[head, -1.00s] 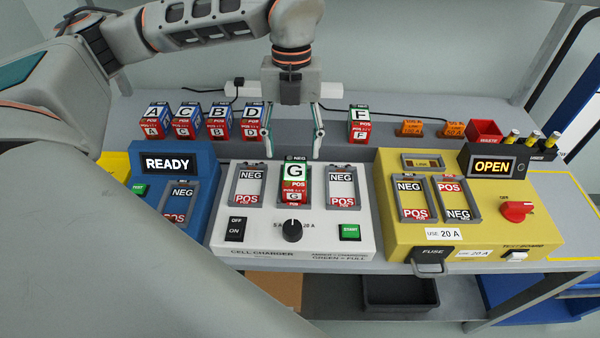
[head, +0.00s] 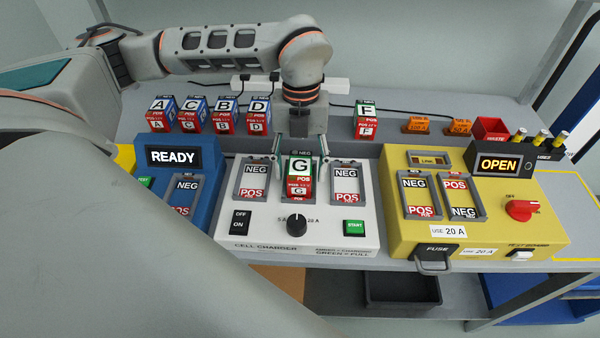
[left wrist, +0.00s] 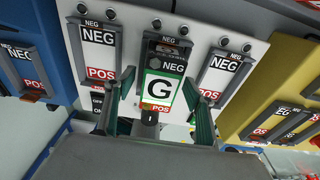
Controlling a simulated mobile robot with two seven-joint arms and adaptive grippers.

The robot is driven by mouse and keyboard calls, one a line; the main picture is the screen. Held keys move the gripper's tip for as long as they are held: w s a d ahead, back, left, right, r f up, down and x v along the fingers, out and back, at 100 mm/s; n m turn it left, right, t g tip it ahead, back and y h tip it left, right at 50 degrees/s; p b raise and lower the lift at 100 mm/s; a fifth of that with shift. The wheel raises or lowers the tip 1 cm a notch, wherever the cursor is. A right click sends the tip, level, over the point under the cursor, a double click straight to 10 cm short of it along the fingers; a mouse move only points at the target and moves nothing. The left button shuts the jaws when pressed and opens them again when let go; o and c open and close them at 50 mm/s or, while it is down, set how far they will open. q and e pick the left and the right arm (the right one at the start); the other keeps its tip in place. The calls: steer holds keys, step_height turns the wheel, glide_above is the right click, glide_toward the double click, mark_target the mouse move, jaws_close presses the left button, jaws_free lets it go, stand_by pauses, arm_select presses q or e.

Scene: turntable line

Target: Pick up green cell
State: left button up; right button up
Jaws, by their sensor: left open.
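The green cell G (head: 299,166) has a green and white top and a red front. It stands in the middle slot of the white cell charger (head: 258,222). In the left wrist view the green cell (left wrist: 160,90) lies between my fingers. My left gripper (head: 301,172) is open and points down, with one finger on each side of the cell; it also shows in the left wrist view (left wrist: 160,112). I cannot tell whether the fingers touch the cell. My right gripper is not in view.
Cells A (head: 160,113), C, B and D stand in a row behind on the left, and cell F (head: 366,118) behind on the right. The blue READY box (head: 205,158) and the yellow test board (head: 400,235) flank the charger. The charger's outer slots are empty.

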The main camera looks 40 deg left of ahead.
mark_target(300, 165)
arm_select(q)
steer(key=shift+f, duration=0.2)
stand_by(0.3)
jaws_close()
step_height(300, 165, up, 21)
steer(key=p, duration=0.1)
steer(key=shift+f+p, duration=0.2)
steer(key=shift+p, duration=0.1)
stand_by(0.6)
